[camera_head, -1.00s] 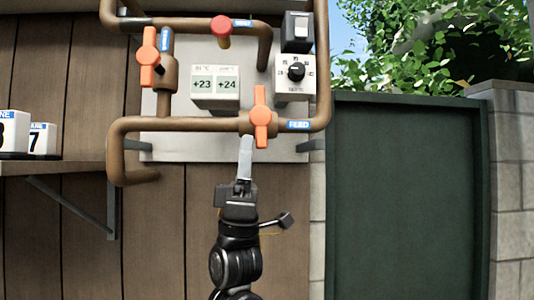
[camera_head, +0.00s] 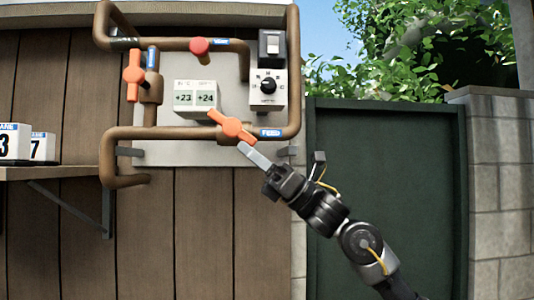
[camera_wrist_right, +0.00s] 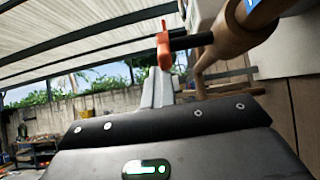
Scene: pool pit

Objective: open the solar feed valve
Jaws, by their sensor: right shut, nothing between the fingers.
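The valve with the orange lever (camera_head: 232,127) sits on the lower horizontal pipe, beside a blue "FEED" label (camera_head: 270,133). Its lever is slanted, upper left to lower right, at an angle to the pipe. My right gripper (camera_head: 247,148) reaches up from the lower right, shut and empty. Its fingertips are at the lower right part of the lever, touching or very close. In the right wrist view the fingers (camera_wrist_right: 158,90) point at the orange lever (camera_wrist_right: 164,48), just below it. My left gripper is not in view.
A second orange lever (camera_head: 134,75) stands upright on the left vertical pipe. A temperature display (camera_head: 195,96) and a dial box (camera_head: 267,87) are on the panel. A shelf (camera_head: 50,172) juts out at left.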

